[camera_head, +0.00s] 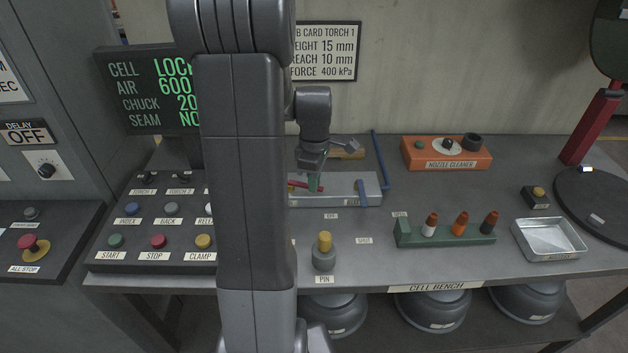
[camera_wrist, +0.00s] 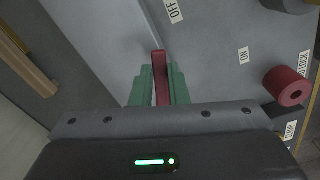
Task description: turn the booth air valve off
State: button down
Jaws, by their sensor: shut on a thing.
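My gripper (camera_head: 314,184) reaches down behind the column of my arm to a grey metal block (camera_head: 345,189) on the bench. Its green fingers are shut on a red lever (camera_head: 298,184), which I take to be the air valve's handle. In the wrist view the red lever (camera_wrist: 161,65) stands between the two green fingers of my gripper (camera_wrist: 159,85). An OFF label (camera_wrist: 174,10) lies ahead and an ON label (camera_wrist: 243,55) lies to the right on the bench. The lever's pivot is hard to make out.
A yellow-topped pin (camera_head: 324,252), a green rack (camera_head: 445,234) and a metal tray (camera_head: 549,239) stand on the bench. The display (camera_head: 145,90) reads AIR 600, partly hidden by my arm.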

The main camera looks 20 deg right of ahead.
jog(key=shift+r, duration=0.1)
jog(key=c, duration=1.4)
grip_release()
notch_tip(320, 180, up, 14)
jog(key=shift+b, duration=0.35)
notch_tip(320, 180, down, 14)
jog(key=shift+f+p, duration=0.1)
jog(key=shift+p, duration=0.25)
